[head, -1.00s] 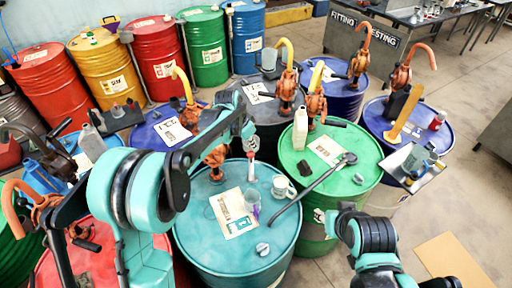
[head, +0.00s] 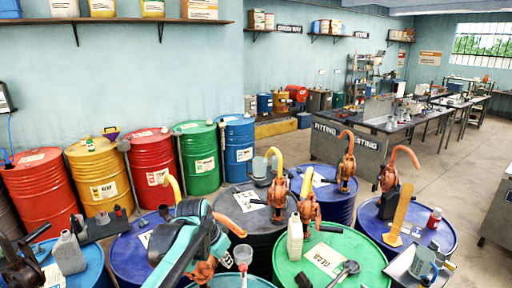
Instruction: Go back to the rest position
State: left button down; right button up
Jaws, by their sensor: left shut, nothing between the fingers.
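My left arm, teal and black, comes up from the bottom edge in the head view. My left gripper (head: 207,238) is at its dark end, shut and empty, in front of the dark drum and the orange hand pump behind it. Its fingertips are hard to make out. My right gripper is not in view.
Close by stand a green drum (head: 372,262), a blue drum (head: 448,235) and a dark drum (head: 236,205), with hand pumps. Coloured drums line the wall; open floor lies at right.

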pick_arm(q)
jog(key=s+a+f+n+t+y+b, duration=0.1)
jog(key=s+a+f+n+b, duration=0.2)
jog(key=s+f+b, duration=0.5)
jog(key=s+a+f+n+t+y+b, duration=0.1)
jog(key=s+a+f+n+b, duration=0.3)
jog(key=s+f+b, duration=0.5)
jog(key=s+a+f+t, duration=0.1)
jog(key=s+f, duration=0.4)
jog(key=f, duration=0.2)
jog(key=shift+s+a+f, duration=0.2)
jog(key=shift+a+f, duration=0.2)
